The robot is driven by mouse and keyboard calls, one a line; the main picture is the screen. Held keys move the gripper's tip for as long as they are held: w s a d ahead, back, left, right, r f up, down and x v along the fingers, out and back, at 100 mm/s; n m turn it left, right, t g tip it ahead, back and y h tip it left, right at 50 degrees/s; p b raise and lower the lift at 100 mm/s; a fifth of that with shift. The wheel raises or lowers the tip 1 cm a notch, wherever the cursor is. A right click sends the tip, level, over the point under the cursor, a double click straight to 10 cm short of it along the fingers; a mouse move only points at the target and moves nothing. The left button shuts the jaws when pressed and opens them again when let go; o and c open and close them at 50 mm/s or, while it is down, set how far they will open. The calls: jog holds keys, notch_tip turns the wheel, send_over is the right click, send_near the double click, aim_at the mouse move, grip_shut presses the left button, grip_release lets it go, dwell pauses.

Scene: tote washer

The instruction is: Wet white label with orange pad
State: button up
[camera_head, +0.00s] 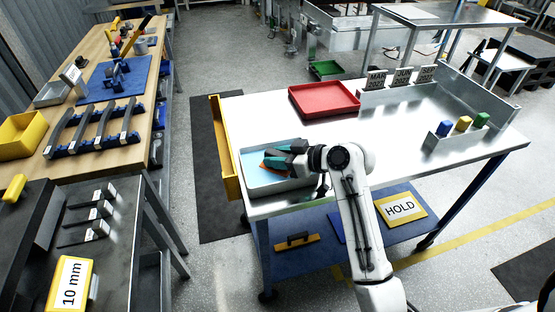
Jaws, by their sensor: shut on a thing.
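My gripper (279,159) is shut on an orange pad (273,166), seen partly beneath the dark fingers. The gripper and pad are over a shallow grey tray (279,190) with a light blue inside, at the near left corner of the white table. I cannot tell whether the pad touches the blue surface. My fingers hide part of the pad and tray. A yellow-orange upright panel (224,150) stands at the table's left edge; its outer face is hidden. I cannot make out which white label the task means.
A red tray (324,98) lies farther back on the white table (400,140). Month signs (402,78) and small coloured blocks (463,124) stand at right. The lower shelf holds a HOLD sign (400,207). A wooden workbench (95,75) is at left; the table's middle is clear.

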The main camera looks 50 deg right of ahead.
aim_at(278, 153)
dwell(0.3)
jog(key=shift+r+p, duration=3.3)
jog(key=shift+r, duration=0.95)
jog(key=shift+f, duration=0.1)
